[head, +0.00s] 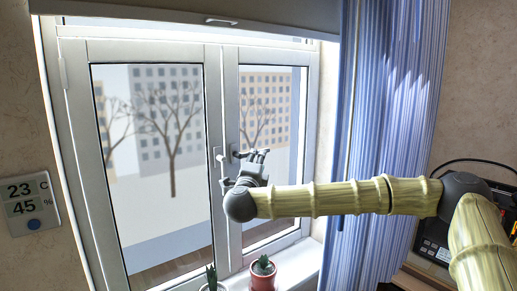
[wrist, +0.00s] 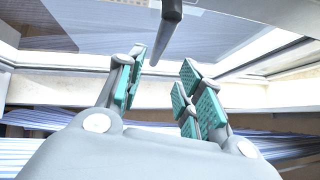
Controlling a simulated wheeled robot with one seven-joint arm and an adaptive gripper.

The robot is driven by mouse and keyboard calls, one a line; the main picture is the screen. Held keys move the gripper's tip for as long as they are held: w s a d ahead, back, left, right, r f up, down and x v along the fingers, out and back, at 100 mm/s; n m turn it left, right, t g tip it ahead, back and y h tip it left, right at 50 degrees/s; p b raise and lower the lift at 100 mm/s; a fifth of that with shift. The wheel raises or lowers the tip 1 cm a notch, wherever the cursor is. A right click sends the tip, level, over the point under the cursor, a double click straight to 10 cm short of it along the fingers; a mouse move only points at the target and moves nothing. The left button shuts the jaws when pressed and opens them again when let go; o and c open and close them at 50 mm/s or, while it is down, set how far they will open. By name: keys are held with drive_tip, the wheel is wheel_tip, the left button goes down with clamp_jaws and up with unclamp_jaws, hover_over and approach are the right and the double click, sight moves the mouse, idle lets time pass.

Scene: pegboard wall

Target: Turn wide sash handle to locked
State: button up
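The wide sash (head: 150,245) is the left window pane, and its light handle (head: 218,158) sits on its right-hand stile, seeming to hang downward. My gripper (head: 240,168) is in front of the frame where the two sashes meet, and hides part of this area. In the wrist view, my gripper (wrist: 162,82) is open, with teal pads on its fingers. A dark handle bar (wrist: 168,30) shows beyond and between the fingertips, with no clear contact. I cannot tell for certain which sash this bar belongs to.
The narrow sash (head: 292,235) is at the right, with a handle-like dark part (head: 235,153) near my gripper. A red pot with a plant (head: 263,275) stands on the sill below my arm. A blue curtain (head: 385,110) hangs at the right. A thermometer display (head: 33,203) is on the left wall.

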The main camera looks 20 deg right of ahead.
drive_tip(key=p+x, duration=0.4)
drive_tip(key=x, duration=0.4)
drive_tip(key=shift+f, duration=0.1)
drive_tip(key=shift+w+d+f, duration=0.2)
drive_tip(key=shift+w, duration=0.3)
drive_tip(key=shift+s+r, duration=0.1)
clamp_jaws()
